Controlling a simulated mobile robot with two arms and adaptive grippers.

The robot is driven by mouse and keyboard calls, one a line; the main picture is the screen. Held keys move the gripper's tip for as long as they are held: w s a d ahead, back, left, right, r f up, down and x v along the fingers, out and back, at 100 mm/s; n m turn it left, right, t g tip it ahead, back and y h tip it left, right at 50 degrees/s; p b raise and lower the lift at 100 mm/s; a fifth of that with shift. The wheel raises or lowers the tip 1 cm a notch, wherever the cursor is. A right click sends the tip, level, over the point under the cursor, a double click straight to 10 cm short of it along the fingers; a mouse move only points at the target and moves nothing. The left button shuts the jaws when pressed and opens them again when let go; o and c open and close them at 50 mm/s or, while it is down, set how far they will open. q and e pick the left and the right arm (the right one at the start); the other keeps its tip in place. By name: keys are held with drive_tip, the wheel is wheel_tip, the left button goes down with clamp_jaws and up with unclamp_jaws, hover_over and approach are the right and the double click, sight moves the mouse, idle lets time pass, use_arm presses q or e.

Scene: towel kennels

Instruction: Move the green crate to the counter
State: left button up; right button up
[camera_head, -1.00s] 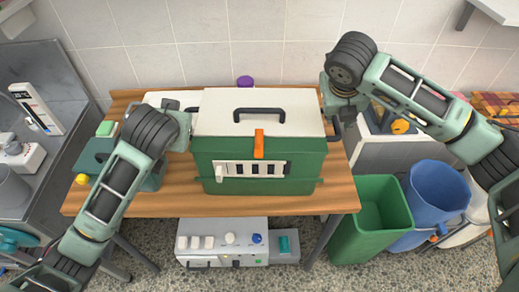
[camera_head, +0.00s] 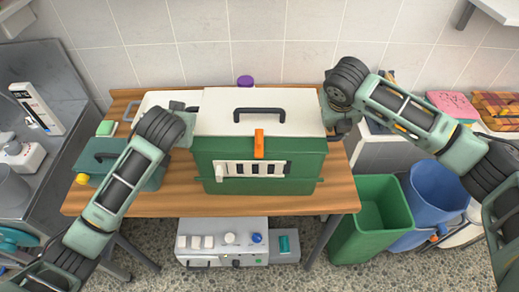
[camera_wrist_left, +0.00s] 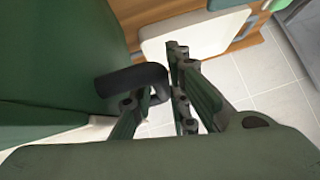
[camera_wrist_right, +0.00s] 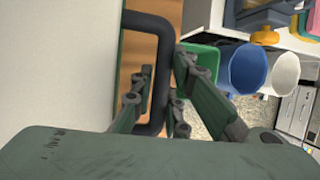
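The green crate (camera_head: 258,182) has a white lid with a black top handle and an orange latch. It stands upright on a wooden table. My left gripper (camera_head: 185,124) is at its left side. In the left wrist view, a black side handle (camera_wrist_left: 130,80) lies between the open fingers of that gripper (camera_wrist_left: 158,98). In the right wrist view, the open fingers (camera_wrist_right: 164,85) straddle the other black side handle (camera_wrist_right: 148,20), with a gap left. The fingers are mostly hidden in the head view.
The wooden table (camera_head: 320,201) also bears a teal box (camera_head: 92,165), a white board and a purple object (camera_head: 245,81) behind the crate. A green bin (camera_head: 372,222) and a blue bin (camera_head: 437,200) stand on the floor at right. A grey control box (camera_head: 222,243) is below the table.

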use_arm(q)
clamp_jaws()
use_arm(e)
clamp_jaws()
use_arm(q)
drive_tip(key=shift+d, duration=0.1)
